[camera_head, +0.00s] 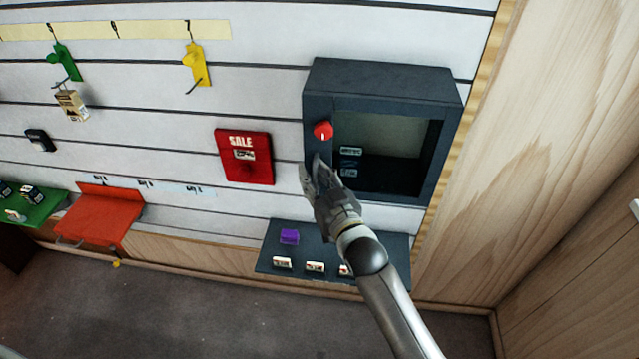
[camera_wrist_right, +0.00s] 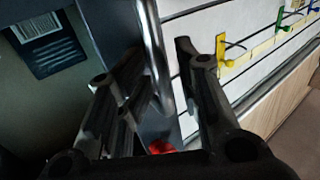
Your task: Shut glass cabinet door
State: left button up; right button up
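A dark grey glass-fronted cabinet (camera_head: 385,80) is fixed to the slatted wall at the right. A red round knob (camera_head: 323,130) sits on its left front frame. I cannot tell whether its glass door stands ajar. My right gripper (camera_head: 312,166) is at the lower left of the cabinet front, just below the knob. In the right wrist view, the fingers of my right gripper (camera_wrist_right: 158,55) are apart, with a shiny metal handle bar (camera_wrist_right: 155,35) between them. Contact with the bar cannot be told. Part of the red knob (camera_wrist_right: 161,147) shows low there. My left gripper is not in view.
A red SALE box (camera_head: 243,170) is on the wall left of the cabinet. Below is a dark shelf (camera_head: 270,257) with a purple block (camera_head: 289,237) and small labels. A wooden side wall (camera_head: 550,120) stands close on the right. An orange shelf (camera_head: 100,218) is farther left.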

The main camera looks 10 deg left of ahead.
jog(key=v, duration=1.2)
jog(key=shift+a, duration=0.1)
jog(key=s+d+f+m+g+h+b, duration=0.15)
jog(key=d+f, duration=0.35)
jog(key=f, duration=0.8)
jog(key=s+d+f+g+h, duration=0.2)
jog(key=s+d+f+h, duration=0.15)
jog(key=f, duration=0.95)
jog(key=s+d+f+m+g+h+b, duration=0.15)
jog(key=d+f, duration=0.45)
jog(key=f, duration=0.7)
jog(key=s+d+f+m+g+h, duration=0.15)
jog(key=s+d+f, duration=0.25)
jog(key=s+f, duration=0.4)
jog(key=s+d+f+n+g+h, duration=0.1)
jog(key=s+d+f+g, duration=0.2)
jog(key=s+d+f, duration=0.35)
jog(key=s+d+f+g, duration=0.2)
jog(key=s+f, duration=0.1)
jog(key=s, duration=0.7)
jog(key=s+d+f+m+g+h, duration=0.1)
jog(key=s+f, duration=0.3)
jog(key=s, duration=0.6)
jog(key=shift+s+d+f+g+h+b, duration=0.35)
jog(key=shift+d+g, duration=0.2)
jog(key=shift+d, duration=0.3)
